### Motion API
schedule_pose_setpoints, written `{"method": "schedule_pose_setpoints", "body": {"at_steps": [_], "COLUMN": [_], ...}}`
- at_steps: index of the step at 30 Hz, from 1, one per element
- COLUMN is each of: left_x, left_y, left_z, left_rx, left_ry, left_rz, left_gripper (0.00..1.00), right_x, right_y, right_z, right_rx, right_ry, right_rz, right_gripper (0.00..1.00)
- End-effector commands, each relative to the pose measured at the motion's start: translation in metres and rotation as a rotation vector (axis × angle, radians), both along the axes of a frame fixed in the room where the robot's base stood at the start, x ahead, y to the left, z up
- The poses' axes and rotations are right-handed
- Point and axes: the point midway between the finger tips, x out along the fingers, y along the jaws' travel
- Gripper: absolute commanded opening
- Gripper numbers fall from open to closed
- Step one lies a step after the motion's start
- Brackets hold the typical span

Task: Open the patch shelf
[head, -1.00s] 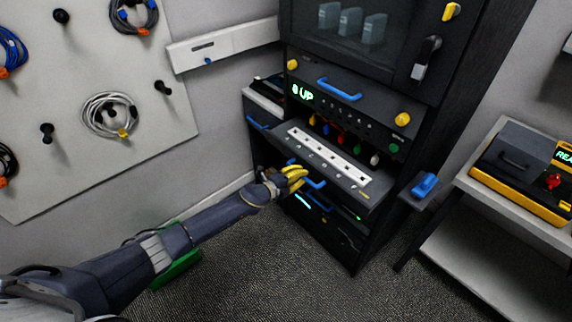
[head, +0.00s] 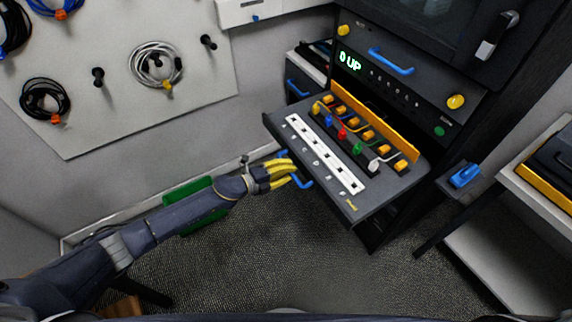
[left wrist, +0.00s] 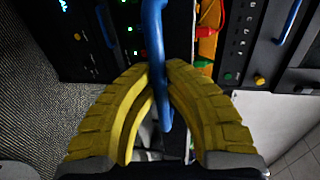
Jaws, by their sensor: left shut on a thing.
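The patch shelf (head: 280,131) is pulled well out of the black rack, with its white strip and a row of coloured plugs in orange sockets showing. My left gripper (head: 287,172) is at the shelf's front edge, its yellow fingers shut on the blue shelf handle (head: 302,183). In the left wrist view the yellow fingers (left wrist: 158,72) close around the blue handle (left wrist: 153,30), which runs between them. Part of the handle is hidden by the fingers in the head view. My right gripper is not in view.
The rack's upper panel has a blue handle (head: 391,61) and a green display (head: 349,63). A pegboard (head: 110,110) with coiled cables is on the left wall. A blue object (head: 465,175) sits on a small ledge at the right. The floor before the shelf is clear.

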Motion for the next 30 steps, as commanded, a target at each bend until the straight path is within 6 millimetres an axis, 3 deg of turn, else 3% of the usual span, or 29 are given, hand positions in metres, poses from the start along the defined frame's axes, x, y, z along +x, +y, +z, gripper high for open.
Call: {"method": "schedule_pose_setpoints", "body": {"at_steps": [15,16,22,30], "left_x": [-0.0037,-0.0036,-0.0033,-0.0035], "left_y": [-0.0002,-0.0001,-0.0005,0.0002], "left_z": [-0.0013,-0.0013,-0.0005,0.0000], "left_rx": [0.002,0.002,0.001,0.000], "left_ry": [0.001,0.001,0.001,0.000], "left_rz": [-0.010,-0.010,-0.010,-0.009], "left_gripper": [0.00,0.14,0.36,0.36], "right_x": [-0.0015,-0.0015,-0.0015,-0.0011], "right_y": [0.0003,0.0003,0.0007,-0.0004], "right_z": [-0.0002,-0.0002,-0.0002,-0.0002], "right_rx": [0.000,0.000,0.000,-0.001], "right_ry": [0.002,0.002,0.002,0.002], "right_rz": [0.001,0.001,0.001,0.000], "right_gripper": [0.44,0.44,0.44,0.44]}}
